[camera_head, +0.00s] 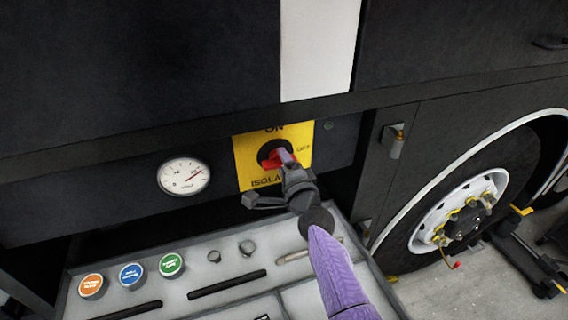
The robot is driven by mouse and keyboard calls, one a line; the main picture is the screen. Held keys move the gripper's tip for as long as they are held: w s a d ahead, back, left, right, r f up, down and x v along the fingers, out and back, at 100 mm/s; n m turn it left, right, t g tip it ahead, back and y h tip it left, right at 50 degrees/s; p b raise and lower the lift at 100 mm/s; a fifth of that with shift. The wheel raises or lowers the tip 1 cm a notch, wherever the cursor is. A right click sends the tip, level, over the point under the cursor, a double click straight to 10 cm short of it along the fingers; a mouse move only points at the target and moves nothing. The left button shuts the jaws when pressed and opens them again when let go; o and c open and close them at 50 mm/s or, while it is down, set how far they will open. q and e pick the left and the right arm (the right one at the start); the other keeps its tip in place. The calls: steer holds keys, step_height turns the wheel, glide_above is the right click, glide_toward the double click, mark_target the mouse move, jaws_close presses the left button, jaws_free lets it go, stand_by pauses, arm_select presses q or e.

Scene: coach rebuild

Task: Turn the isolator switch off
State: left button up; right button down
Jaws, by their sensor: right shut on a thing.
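The isolator switch is a red handle (284,157) on a yellow plate (244,158). The plate is marked ON at the top, OFF at the right and ISOLA... at the bottom, where the rest is covered. My right gripper (286,166) reaches up from below and is shut on the red handle. The gripper hides part of the handle, so its exact angle is hard to tell. My left gripper is not in view.
A round gauge (184,176) is left of the plate. Below is a grey panel with orange (92,286), blue (131,275) and green (171,265) round caps and slots. A latch (393,140) and a wheel (458,215) are at the right.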

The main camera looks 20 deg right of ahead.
stand_by(0.5)
steer(key=shift+c, duration=0.7)
jaws_free()
steer(key=s+p, duration=0.1)
steer(key=s, duration=0.9)
steer(key=shift+d+p, duration=0.15)
steer(key=shift+p, duration=0.2)
